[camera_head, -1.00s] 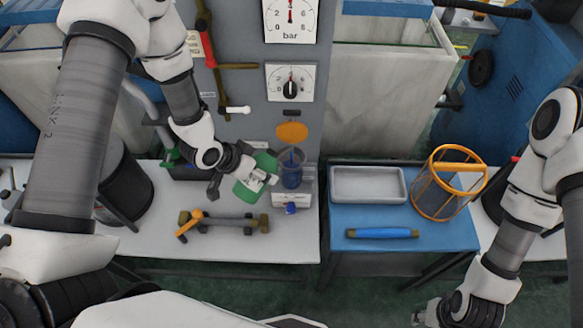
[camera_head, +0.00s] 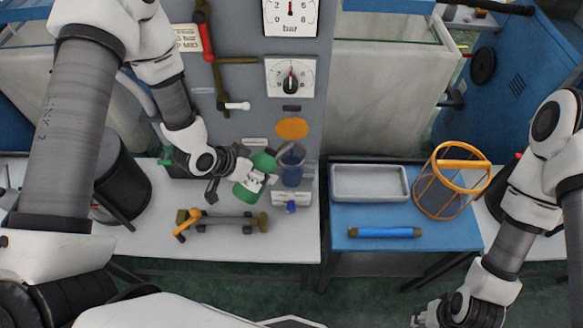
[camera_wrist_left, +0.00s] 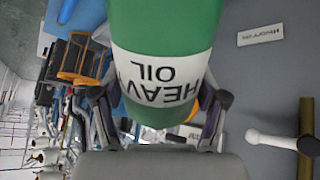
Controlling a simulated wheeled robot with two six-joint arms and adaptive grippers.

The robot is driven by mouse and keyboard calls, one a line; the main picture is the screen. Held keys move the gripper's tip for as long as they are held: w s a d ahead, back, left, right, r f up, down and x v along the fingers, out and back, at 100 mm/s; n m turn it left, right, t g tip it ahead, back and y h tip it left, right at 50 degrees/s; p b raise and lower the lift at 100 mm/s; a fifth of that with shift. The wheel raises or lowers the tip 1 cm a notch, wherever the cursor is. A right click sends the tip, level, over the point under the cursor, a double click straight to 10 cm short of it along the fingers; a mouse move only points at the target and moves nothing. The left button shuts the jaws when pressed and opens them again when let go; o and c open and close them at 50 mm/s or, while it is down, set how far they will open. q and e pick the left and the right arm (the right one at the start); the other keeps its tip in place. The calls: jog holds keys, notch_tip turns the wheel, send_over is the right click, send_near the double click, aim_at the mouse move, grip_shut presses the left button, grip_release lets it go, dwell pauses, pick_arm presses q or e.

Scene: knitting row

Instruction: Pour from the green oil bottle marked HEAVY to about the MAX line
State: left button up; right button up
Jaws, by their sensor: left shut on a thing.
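The green oil bottle (camera_head: 247,192) is in my left gripper (camera_head: 257,180) above the grey-white bench. In the left wrist view my left gripper (camera_wrist_left: 158,103) is shut around the bottle (camera_wrist_left: 165,25), whose white label reads HEAVY OIL, upside down in the picture. The bottle looks tilted, its upper part beside the clear blue-tinted cup (camera_head: 291,165). I cannot tell whether oil is flowing. The MAX line and the level in the cup are too small to read. My right gripper (camera_head: 432,316) is at the lower right edge, away from the bottle; its jaws are unclear.
An orange disc (camera_head: 292,128) and dials (camera_head: 291,78) are on the grey panel behind the cup. A tool with an orange knob (camera_head: 222,222) lies in front. To the right, a blue table holds a grey tray (camera_head: 366,183), an orange-rimmed basket (camera_head: 451,182) and a blue bar (camera_head: 384,232).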

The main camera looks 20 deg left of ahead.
pick_arm(q)
jog(key=shift+f+t+b, duration=0.5)
jog(key=shift+f+b, duration=0.1)
jog(key=shift+b, duration=0.5)
jog(key=shift+r, duration=0.1)
jog(key=shift+f+h+b, duration=0.3)
jog(key=shift+f+b, duration=0.1)
jog(key=shift+b, duration=0.25)
jog(key=shift+f+t+b, duration=0.25)
jog(key=shift+t+b, duration=0.05)
jog(key=shift+b, duration=0.2)
jog(key=shift+r, duration=0.1)
